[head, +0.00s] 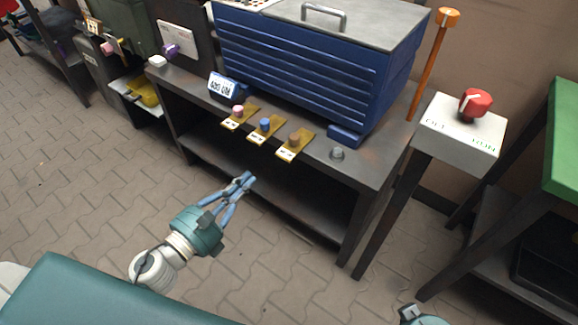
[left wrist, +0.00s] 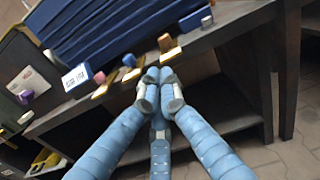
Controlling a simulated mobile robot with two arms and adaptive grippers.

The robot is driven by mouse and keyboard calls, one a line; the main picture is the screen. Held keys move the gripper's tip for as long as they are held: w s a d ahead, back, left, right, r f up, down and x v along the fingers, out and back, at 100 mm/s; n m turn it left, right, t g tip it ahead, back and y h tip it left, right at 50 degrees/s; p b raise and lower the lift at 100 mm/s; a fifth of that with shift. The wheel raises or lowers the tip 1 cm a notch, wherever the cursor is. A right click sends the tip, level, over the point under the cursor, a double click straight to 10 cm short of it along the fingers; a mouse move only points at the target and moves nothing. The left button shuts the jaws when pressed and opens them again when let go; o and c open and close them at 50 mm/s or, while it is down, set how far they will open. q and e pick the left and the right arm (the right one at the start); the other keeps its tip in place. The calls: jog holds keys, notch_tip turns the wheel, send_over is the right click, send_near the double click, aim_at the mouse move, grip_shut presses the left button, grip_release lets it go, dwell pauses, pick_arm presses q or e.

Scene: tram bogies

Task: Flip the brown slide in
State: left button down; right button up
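The brown slide (head: 295,137) is a small brown block on a yellow plate at the front edge of the dark bench. It is the rightmost of three such slides. In the left wrist view the brown slide (left wrist: 165,42) shows just beyond the fingertips. My left gripper (head: 247,179) is in front of the bench, lower left of the slide and apart from it. Its blue fingers meet or nearly meet at the tips, with nothing between them; the left wrist view also shows the fingertips (left wrist: 159,80) together. My right gripper's fingers are out of view.
A blue slide (head: 265,124) and a pink slide (head: 238,110) sit left of the brown one. A grey knob (head: 337,153) is to its right. A blue louvred box (head: 300,65) stands behind. A white box with a red knob (head: 475,104) is at right.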

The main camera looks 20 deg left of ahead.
aim_at(282, 153)
pick_arm(q)
jog(key=shift+d+r+m, duration=0.2)
jog(key=shift+m, duration=0.2)
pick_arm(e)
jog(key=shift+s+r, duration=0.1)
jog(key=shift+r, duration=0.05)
